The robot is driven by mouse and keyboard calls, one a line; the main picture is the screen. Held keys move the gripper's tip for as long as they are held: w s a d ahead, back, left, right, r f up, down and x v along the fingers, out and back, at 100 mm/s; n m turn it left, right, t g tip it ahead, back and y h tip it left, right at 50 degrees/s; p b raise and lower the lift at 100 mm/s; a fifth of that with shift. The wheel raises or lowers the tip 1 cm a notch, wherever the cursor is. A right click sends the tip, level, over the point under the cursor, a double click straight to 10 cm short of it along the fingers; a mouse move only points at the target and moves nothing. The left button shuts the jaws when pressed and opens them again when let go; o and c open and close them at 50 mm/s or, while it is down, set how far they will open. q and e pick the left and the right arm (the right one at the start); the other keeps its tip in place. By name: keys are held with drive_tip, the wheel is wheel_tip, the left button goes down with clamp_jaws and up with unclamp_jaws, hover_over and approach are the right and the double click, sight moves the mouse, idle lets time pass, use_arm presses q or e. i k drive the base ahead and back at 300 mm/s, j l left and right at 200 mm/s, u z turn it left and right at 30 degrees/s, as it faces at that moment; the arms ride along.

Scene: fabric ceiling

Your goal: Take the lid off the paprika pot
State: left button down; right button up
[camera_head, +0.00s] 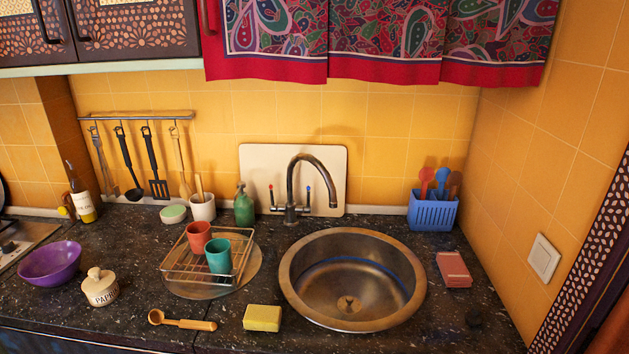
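The paprika pot (101,294) is a small cream pot with dark lettering. It stands upright on the dark speckled counter at the front left, just right of the purple bowl. Its lid (95,275), cream with a round knob on top, sits on the pot. Neither my left nor my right gripper shows in the head view.
A purple bowl (50,263) stands close left of the pot. A wooden spoon (183,322) lies to its front right. A wire rack (192,275) with two cups, a yellow sponge (262,318) and a round sink (300,310) are further right. Counter behind the pot is clear.

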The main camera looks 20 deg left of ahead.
sight(97, 280)
drive_tip(key=u, duration=1.85)
